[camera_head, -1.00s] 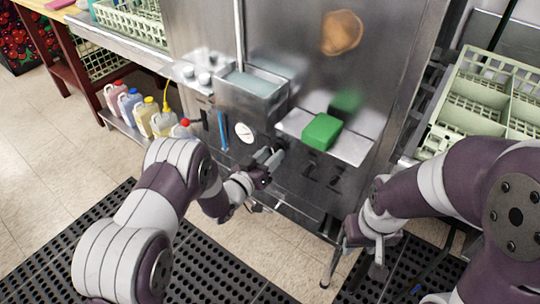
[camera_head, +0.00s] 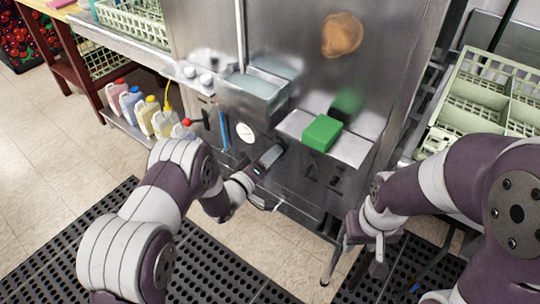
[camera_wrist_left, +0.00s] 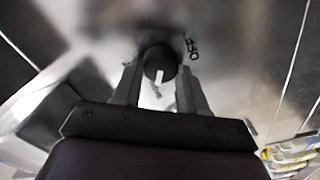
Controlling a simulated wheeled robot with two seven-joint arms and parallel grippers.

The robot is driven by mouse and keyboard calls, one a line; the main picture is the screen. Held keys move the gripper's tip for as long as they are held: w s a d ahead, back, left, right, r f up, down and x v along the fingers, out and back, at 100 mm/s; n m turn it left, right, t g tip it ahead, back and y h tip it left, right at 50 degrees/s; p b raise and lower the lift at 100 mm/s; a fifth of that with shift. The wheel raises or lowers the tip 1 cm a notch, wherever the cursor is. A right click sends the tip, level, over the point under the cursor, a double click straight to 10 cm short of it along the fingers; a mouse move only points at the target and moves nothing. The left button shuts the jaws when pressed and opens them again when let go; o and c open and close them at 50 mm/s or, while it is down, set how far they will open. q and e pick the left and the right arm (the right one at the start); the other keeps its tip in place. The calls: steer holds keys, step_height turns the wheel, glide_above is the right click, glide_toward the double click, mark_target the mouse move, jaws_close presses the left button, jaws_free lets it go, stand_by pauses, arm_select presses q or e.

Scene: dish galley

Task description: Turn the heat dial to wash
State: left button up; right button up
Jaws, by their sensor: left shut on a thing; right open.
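The heat dial (camera_wrist_left: 160,64) is a dark round knob with a white pointer mark, on the steel front of the dish machine (camera_head: 330,60). In the left wrist view it sits between my left gripper's fingers (camera_wrist_left: 160,80), which are shut on it. The pointer mark aims down in that view, and an "OFF" label shows to the right of the knob. In the head view my left gripper (camera_head: 274,152) reaches the panel below the steel box and hides the dial. My right gripper (camera_head: 377,262) is open and empty, low in front of the machine's right side.
A green block (camera_head: 322,132) lies on a steel shelf just right of my left gripper. A round white gauge (camera_head: 245,132) is left of it. Several jugs (camera_head: 146,112) stand on a low shelf at left. A pale rack (camera_head: 490,95) is at right.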

stand_by(0.3)
arm_select(q)
steer(key=o, duration=1)
steer(key=p+v, duration=0.1)
steer(key=v, duration=1.1)
steer(key=shift+s+a, duration=0.2)
steer(key=shift+s, duration=0.15)
